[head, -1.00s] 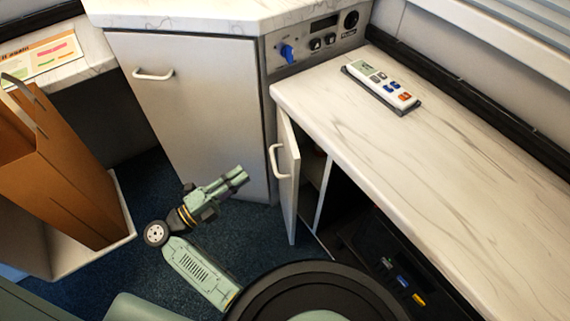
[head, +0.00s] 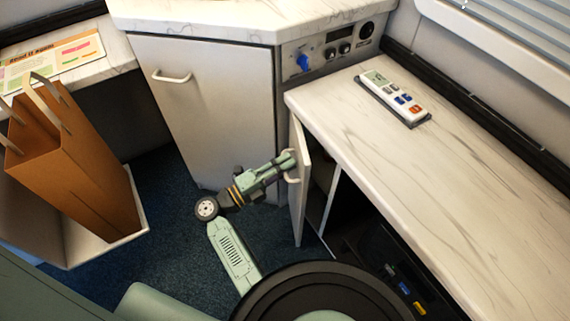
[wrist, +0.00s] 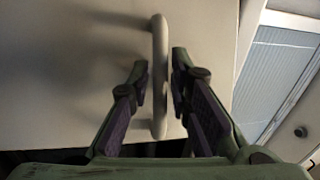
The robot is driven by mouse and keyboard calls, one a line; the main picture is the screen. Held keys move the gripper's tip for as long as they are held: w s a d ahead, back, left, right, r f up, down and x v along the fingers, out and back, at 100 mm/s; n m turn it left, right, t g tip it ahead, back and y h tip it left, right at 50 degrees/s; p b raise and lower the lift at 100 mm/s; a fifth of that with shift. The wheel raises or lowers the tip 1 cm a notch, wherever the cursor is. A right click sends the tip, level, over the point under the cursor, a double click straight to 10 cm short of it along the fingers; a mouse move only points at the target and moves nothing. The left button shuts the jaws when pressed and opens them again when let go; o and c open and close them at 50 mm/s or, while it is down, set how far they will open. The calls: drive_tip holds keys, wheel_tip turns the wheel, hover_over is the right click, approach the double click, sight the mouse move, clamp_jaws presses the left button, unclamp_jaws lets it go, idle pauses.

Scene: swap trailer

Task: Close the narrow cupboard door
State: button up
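The narrow cupboard door (head: 301,195) is a pale panel under the right-hand counter. It stands ajar, with the dark cupboard interior showing to its right. Its curved handle (head: 292,168) is on the outer face. My gripper (head: 287,160) is at that handle. In the wrist view the handle (wrist: 160,80) runs up between the two fingers of my gripper (wrist: 161,68), one on each side. The fingers are apart with narrow gaps beside the handle, so they look open around it. The fingertips partly hide the handle in the head view.
A larger closed cupboard door (head: 205,110) stands to the left. A remote-like device (head: 393,97) lies on the marble counter (head: 440,170). A control panel (head: 328,50) is at the back. A brown paper bag (head: 75,165) stands at left. Blue carpet (head: 165,240) is clear between.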

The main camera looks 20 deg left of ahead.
drive_tip(key=shift+c, duration=0.3)
clamp_jaws()
idle(0.4)
